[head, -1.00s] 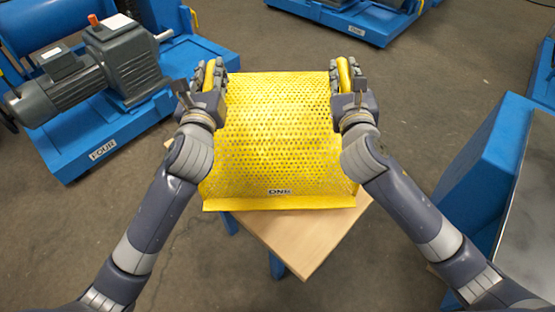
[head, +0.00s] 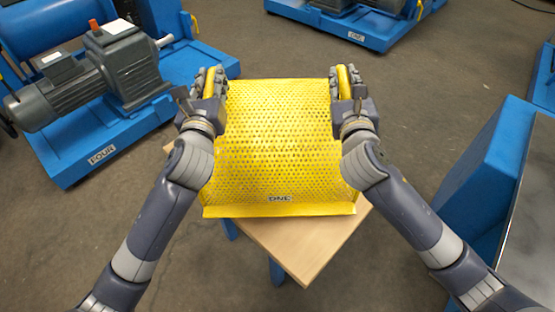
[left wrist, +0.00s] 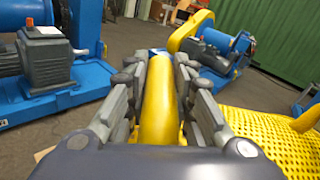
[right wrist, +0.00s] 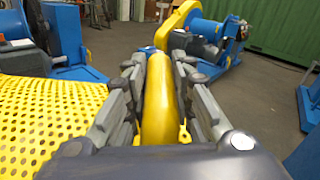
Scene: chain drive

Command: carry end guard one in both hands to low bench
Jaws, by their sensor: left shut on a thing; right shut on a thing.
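End guard one (head: 278,130) is a yellow perforated sheet guard with a label reading ONE on its near flange. My left gripper (head: 209,80) is shut on the yellow handle at its left side; the left wrist view shows the handle (left wrist: 158,105) between the fingers. My right gripper (head: 346,80) is shut on the handle at its right side, which also shows in the right wrist view (right wrist: 158,105). The low bench (head: 305,250) has a light wooden top and blue legs. The guard is over the bench and covers most of its top. I cannot tell whether they touch.
A blue machine base labelled FOUR (head: 100,156) with a grey motor (head: 95,75) stands at the left. Another blue base (head: 350,35) is at the back. A blue cabinet-like unit (head: 490,150) is at the right. Grey floor lies clear between them.

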